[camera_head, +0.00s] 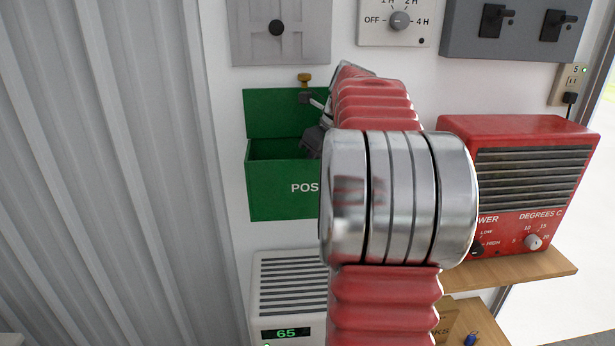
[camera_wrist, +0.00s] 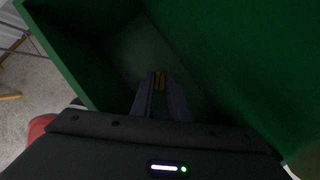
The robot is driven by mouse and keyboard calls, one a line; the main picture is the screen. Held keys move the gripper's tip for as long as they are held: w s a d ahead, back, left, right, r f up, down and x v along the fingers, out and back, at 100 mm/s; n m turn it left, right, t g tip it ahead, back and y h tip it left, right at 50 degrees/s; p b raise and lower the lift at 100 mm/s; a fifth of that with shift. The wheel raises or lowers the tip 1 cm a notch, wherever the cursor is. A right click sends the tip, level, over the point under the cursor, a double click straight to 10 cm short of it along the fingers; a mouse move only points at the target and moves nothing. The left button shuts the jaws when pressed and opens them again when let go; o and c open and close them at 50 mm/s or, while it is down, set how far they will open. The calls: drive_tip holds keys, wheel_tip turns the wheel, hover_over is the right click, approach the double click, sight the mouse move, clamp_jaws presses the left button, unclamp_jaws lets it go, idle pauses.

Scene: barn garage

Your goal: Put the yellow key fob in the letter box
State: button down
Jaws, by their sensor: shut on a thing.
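The green letter box (camera_head: 275,200) hangs on the white wall in the head view, its lid (camera_head: 270,113) raised and its top open. My gripper (camera_wrist: 159,88) is shut on the yellow key fob (camera_wrist: 159,79), a small dull yellow piece between the fingertips in the wrist view. The fingers point down into the dark green inside of the box, with its walls around them. In the head view only a dark part of my gripper (camera_head: 313,141) shows at the box opening. The fingertips and fob are hidden there. I cannot tell their height above the box floor.
A red heater (camera_head: 525,185) stands on a wooden shelf (camera_head: 525,267) at the right. A white vented unit (camera_head: 288,300) is below the box. A grey panel (camera_head: 280,30) and a rotary switch (camera_head: 399,20) are above. A small brass-coloured piece (camera_head: 304,79) sits above the lid.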

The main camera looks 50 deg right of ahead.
drive_tip(key=c, duration=2)
unclamp_jaws()
drive_tip(key=v, duration=1.2)
